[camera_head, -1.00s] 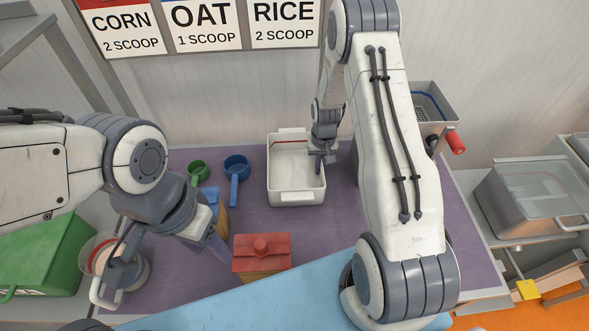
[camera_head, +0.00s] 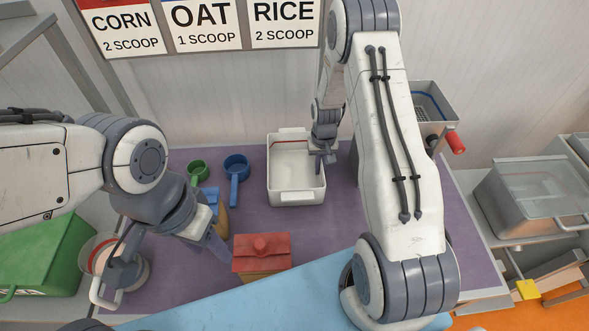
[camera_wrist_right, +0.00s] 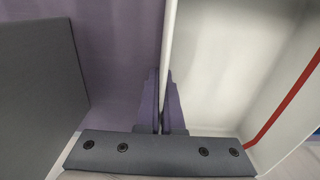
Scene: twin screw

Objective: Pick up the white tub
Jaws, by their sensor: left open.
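The white tub (camera_head: 296,196) stands on the purple table top, open side up, with a red line along its inner wall. My right gripper (camera_head: 319,163) is at its right wall. In the right wrist view the tub wall (camera_wrist_right: 169,35) runs between the two fingers of my right gripper (camera_wrist_right: 161,105), which are close together on it. The tub appears to rest on the table. My left gripper (camera_head: 222,246) is open and empty, low over the table between the blue-lidded box and the red-lidded box.
A green scoop (camera_head: 197,171) and a blue scoop (camera_head: 235,175) lie left of the tub. The red-lidded box (camera_head: 261,248) stands in front, with the blue-lidded box (camera_head: 222,218) left of it. A metal hopper (camera_head: 433,105) stands right. The purple table (camera_head: 315,226) is clear before the tub.

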